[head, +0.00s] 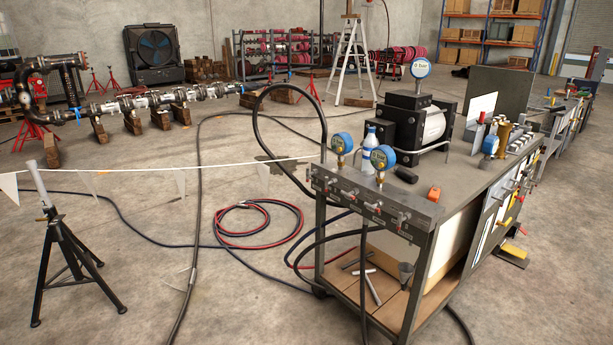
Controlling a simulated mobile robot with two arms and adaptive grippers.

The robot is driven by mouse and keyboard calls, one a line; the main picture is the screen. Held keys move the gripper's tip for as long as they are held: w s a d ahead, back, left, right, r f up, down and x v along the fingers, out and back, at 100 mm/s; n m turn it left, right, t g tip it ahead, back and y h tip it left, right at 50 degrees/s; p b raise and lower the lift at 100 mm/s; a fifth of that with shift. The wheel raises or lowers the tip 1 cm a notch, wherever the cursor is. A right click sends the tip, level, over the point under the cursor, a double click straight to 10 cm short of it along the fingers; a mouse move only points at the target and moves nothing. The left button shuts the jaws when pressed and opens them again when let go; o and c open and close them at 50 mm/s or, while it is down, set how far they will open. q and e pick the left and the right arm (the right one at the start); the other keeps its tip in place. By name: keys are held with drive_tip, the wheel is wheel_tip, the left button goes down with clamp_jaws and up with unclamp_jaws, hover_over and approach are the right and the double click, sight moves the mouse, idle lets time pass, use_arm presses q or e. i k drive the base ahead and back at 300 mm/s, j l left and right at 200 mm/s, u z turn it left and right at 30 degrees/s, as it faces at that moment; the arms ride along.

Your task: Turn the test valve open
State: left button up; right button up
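A metal valve manifold (341,190) runs along the near edge of a steel cart's top (470,165). It carries several small valves with short handles, one of them near its middle (374,207). Labels beside the valves are too small to read, so I cannot tell which one is the test valve or how its handle is set. Two blue-rimmed gauges, a left one (342,143) and a right one (383,158), stand upright on the manifold. Neither of my grippers is in view.
A black pump unit (405,125) and a water bottle (369,148) stand behind the manifold. A black hose (257,108) arcs to its left end. Coiled red and black hoses (262,238) lie on the floor. A tripod stand (68,250) and flag line (130,170) are at left.

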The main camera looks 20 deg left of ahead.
sight(308, 174)
drive_tip(key=i+j+u, duration=0.1)
drive_tip(key=i, duration=0.45)
drive_tip(key=i+j+u, duration=0.15)
drive_tip(key=i, duration=0.4)
drive_tip(key=j, duration=0.1)
